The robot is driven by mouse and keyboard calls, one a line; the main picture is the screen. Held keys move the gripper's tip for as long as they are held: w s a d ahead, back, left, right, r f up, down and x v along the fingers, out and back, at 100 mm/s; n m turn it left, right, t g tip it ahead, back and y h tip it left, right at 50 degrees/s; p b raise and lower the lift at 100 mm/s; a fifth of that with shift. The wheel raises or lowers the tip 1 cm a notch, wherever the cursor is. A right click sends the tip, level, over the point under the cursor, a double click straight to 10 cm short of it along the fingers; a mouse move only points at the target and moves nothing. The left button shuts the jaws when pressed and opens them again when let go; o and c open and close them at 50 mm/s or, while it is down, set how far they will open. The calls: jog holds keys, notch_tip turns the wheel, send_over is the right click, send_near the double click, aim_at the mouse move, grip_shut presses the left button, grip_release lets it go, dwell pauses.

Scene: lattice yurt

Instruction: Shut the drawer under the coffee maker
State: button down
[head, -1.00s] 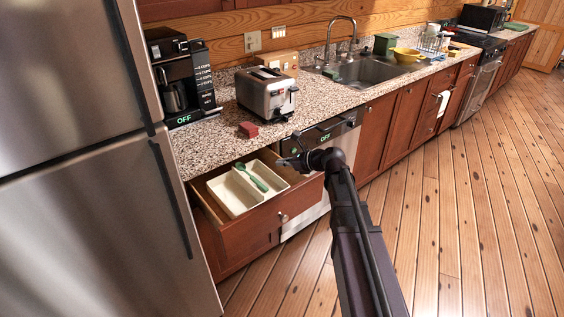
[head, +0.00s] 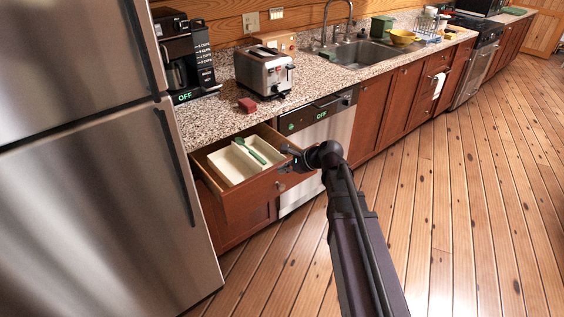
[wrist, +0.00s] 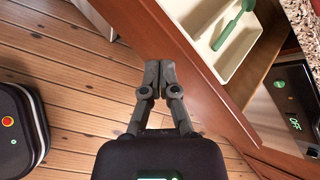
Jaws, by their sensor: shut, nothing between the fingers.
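The wooden drawer (head: 250,200) under the counter below the coffee maker (head: 184,58) stands pulled out. A cream tray (head: 225,164) lies in it, with a green utensil (head: 251,151) in the tray. A round knob (head: 282,187) is on the drawer front. My gripper (head: 285,157) is at the drawer's right front corner, above the knob. In the wrist view my gripper (wrist: 158,68) is shut and empty, its tips beside the red-brown drawer front (wrist: 190,75). I cannot tell whether they touch it. The knob is not visible in the wrist view.
A steel fridge (head: 90,190) stands close to the drawer's left. A dishwasher (head: 318,125) is on its right. A toaster (head: 264,70) and a small red block (head: 247,105) sit on the counter (head: 215,118). The wooden floor (head: 440,200) at right is clear.

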jog(key=s+d+f+n+g+h+b, duration=0.2)
jog(key=s+d+f+n+h+b, duration=0.1)
jog(key=s+f+n, duration=0.4)
jog(key=s+d+f+n+g+h+b, duration=0.3)
jog(key=s+d+f+n+h, duration=0.3)
jog(key=s+n, duration=0.4)
jog(key=shift+s+d+f+n+b, duration=0.4)
jog(key=shift+s+f+b, duration=0.2)
jog(key=shift+f, duration=0.2)
